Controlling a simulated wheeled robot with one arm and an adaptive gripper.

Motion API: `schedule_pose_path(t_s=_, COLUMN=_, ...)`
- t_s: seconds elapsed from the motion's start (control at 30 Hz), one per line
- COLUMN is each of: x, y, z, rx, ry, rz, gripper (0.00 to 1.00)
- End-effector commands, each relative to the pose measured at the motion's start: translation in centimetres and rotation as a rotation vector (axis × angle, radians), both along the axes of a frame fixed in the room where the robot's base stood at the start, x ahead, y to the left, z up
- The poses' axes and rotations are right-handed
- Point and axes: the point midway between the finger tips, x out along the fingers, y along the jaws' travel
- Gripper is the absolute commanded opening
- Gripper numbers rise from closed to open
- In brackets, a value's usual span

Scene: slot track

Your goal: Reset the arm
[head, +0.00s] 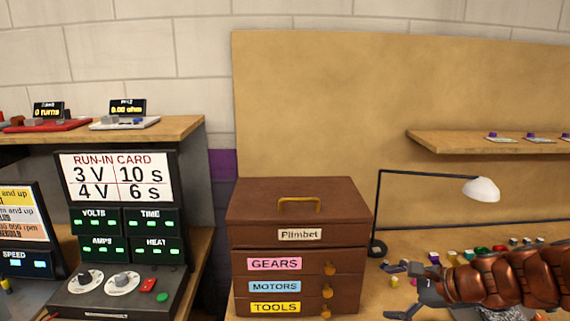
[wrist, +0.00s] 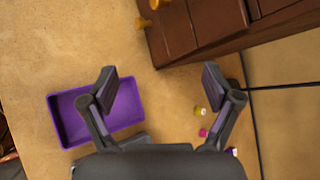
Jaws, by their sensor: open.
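My gripper (head: 402,291) is at the lower right of the head view, at the end of my copper-coloured arm. It is in front of and to the right of the brown drawer chest (head: 299,236). In the wrist view my gripper (wrist: 160,86) has its two fingers spread wide apart with nothing between them. Below it is the bare tan tabletop. A purple tray (wrist: 66,124) lies on the table at the left, partly behind the left finger, and looks empty. The chest's corner (wrist: 193,27) is at the top of the wrist view.
A black desk lamp (head: 482,189) stands behind my arm. Small coloured parts (head: 481,251) lie on the table near it. The run-in control panel (head: 118,230) is at the left. A wooden shelf (head: 490,144) is on the back board. Small pieces (wrist: 203,132) lie by the right finger.

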Motion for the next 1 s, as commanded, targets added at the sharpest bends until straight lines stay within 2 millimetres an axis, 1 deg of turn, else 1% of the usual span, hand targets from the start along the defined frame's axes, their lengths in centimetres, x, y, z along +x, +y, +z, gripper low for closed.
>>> schedule_pose_path(t_s=0.03, x=-1.4, y=2.7, z=0.5, rx=-0.059, ry=-0.006, rz=0.105, gripper=0.89)
schedule_pose_path(t_s=0.07, x=-2.3, y=4.0, z=0.6, rx=-0.091, ry=-0.008, rz=0.167, gripper=0.89)
schedule_pose_path(t_s=0.1, x=-3.7, y=5.7, z=0.6, rx=-0.135, ry=-0.011, rz=0.25, gripper=0.89)
schedule_pose_path(t_s=0.17, x=-5.8, y=7.8, z=0.5, rx=-0.204, ry=-0.014, rz=0.37, gripper=0.89)
schedule_pose_path(t_s=0.2, x=-7.2, y=9.0, z=0.4, rx=-0.248, ry=-0.016, rz=0.447, gripper=0.89)
schedule_pose_path(t_s=0.27, x=-9.4, y=10.4, z=0.4, rx=-0.315, ry=-0.021, rz=0.565, gripper=0.89)
schedule_pose_path(t_s=0.3, x=-11.0, y=11.2, z=0.3, rx=-0.357, ry=-0.021, rz=0.643, gripper=0.89)
schedule_pose_path(t_s=0.37, x=-13.3, y=12.1, z=0.2, rx=-0.421, ry=-0.024, rz=0.756, gripper=0.89)
schedule_pose_path(t_s=0.4, x=-14.9, y=12.4, z=0.1, rx=-0.465, ry=-0.024, rz=0.828, gripper=0.89)
schedule_pose_path(t_s=0.53, x=-19.8, y=12.6, z=-0.1, rx=-0.598, ry=-0.017, rz=1.062, gripper=0.89)
schedule_pose_path(t_s=0.6, x=-22.1, y=12.0, z=-0.1, rx=-0.671, ry=-0.012, rz=1.179, gripper=0.89)
schedule_pose_path(t_s=0.7, x=-25.1, y=10.8, z=0.0, rx=-0.763, ry=0.0, rz=1.328, gripper=0.89)
schedule_pose_path(t_s=0.8, x=-27.4, y=9.5, z=0.2, rx=-0.831, ry=0.015, rz=1.443, gripper=0.89)
schedule_pose_path(t_s=0.83, x=-27.9, y=9.1, z=0.3, rx=-0.849, ry=0.021, rz=1.468, gripper=0.89)
schedule_pose_path(t_s=0.9, x=-28.7, y=8.5, z=0.4, rx=-0.88, ry=0.03, rz=1.517, gripper=0.89)
schedule_pose_path(t_s=1.0, x=-29.3, y=7.9, z=0.5, rx=-0.906, ry=0.035, rz=1.554, gripper=0.89)
